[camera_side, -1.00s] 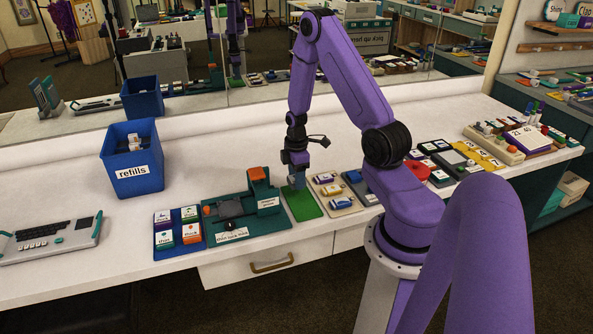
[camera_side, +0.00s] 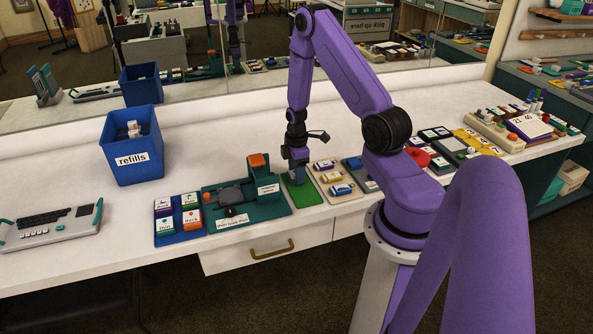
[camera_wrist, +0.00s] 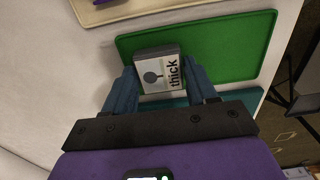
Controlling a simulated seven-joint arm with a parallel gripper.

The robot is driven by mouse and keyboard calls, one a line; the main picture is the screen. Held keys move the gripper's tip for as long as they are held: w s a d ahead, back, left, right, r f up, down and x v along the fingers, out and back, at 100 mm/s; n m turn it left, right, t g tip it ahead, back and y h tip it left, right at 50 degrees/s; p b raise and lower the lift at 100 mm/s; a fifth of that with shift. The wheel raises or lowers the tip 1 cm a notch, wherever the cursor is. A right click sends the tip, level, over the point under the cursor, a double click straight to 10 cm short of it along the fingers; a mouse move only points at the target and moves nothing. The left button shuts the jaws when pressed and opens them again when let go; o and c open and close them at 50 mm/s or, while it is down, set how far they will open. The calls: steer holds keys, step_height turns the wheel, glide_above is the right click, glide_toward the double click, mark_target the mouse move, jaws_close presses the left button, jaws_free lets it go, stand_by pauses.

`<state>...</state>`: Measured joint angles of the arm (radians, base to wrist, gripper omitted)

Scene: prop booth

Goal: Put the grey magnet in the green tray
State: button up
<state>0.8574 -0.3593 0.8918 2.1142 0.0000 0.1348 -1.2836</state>
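The green tray (camera_side: 307,197) lies flat on the white counter, between the dark teal board and the beige tray. In the wrist view the green tray (camera_wrist: 232,50) fills the area past my fingers. The grey magnet (camera_wrist: 160,72) is a small grey block whose white face reads "thick". It sits between my two fingers, with the green tray behind it. My gripper (camera_wrist: 161,80) is shut on the magnet. In the side view my gripper (camera_side: 297,180) points down, low over the green tray. The magnet is not clear there, and I cannot tell whether it touches the tray.
A dark teal board (camera_side: 250,212) with an orange-topped device stands left of the tray. Left of it is a blue tray (camera_side: 180,238) of labelled blocks. A beige tray (camera_side: 347,196) of coloured pieces is close on the right. A blue "refills" bin (camera_side: 135,172) stands behind.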

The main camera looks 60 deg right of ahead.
steer(key=o, duration=0.3)
steer(key=shift+r, duration=0.1)
step_height(320, 180, up, 17)
steer(key=shift+r, duration=0.1)
stand_by(0.7)
steer(key=s+a+r+n, duration=0.1)
steer(key=a+r, duration=0.1)
steer(key=a, duration=0.8)
steer(key=s+a+r+n, duration=0.1)
steer(key=s+a+r, duration=0.15)
steer(key=a, duration=0.75)
steer(key=shift+n, duration=0.8)
steer(key=s+a+r, duration=0.1)
steer(key=s+a, duration=0.2)
steer(key=s, duration=0.2)
steer(key=s+a+r, duration=0.1)
steer(key=s+a, duration=0.2)
steer(key=s, duration=0.2)
steer(key=s+a+r, duration=0.1)
steer(key=s+a, duration=0.3)
steer(key=s, duration=0.2)
